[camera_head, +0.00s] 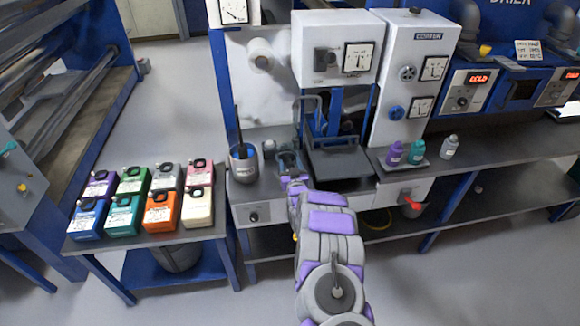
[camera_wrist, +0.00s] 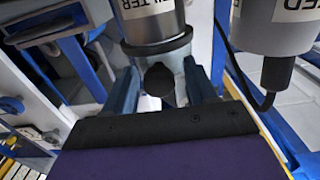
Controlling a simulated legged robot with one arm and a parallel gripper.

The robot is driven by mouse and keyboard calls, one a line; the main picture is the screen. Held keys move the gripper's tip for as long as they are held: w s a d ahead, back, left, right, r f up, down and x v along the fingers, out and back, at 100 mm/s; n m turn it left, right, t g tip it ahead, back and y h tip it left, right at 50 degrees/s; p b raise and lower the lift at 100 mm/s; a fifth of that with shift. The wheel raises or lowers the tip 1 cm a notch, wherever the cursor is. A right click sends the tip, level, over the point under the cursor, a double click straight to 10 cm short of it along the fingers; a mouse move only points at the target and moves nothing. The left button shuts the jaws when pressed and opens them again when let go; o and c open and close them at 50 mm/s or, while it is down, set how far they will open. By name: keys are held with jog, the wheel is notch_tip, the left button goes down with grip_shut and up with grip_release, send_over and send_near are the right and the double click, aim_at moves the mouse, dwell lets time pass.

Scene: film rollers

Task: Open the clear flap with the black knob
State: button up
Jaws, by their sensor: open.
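A rounded black knob (camera_wrist: 158,79) shows in the wrist view, in front of a grey cylinder with a dark rim and a label partly reading "LTER" (camera_wrist: 150,22). My gripper (camera_wrist: 161,88) is open, with one blue finger on each side of the knob in the picture. I cannot tell whether either finger touches it. The clear flap cannot be made out for certain in either view. In the head view my gripper (camera_head: 290,162) is low over the bench, at the front of the coater machine; my arm hides part of the bench edge there.
A grey labelled cup (camera_head: 243,166) with a dark handle in it stands left of my gripper. A black plate (camera_head: 340,163) lies to its right. Purple, teal and grey bottles (camera_head: 416,152) stand farther right.

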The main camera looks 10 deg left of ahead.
grip_shut()
dwell(0.6)
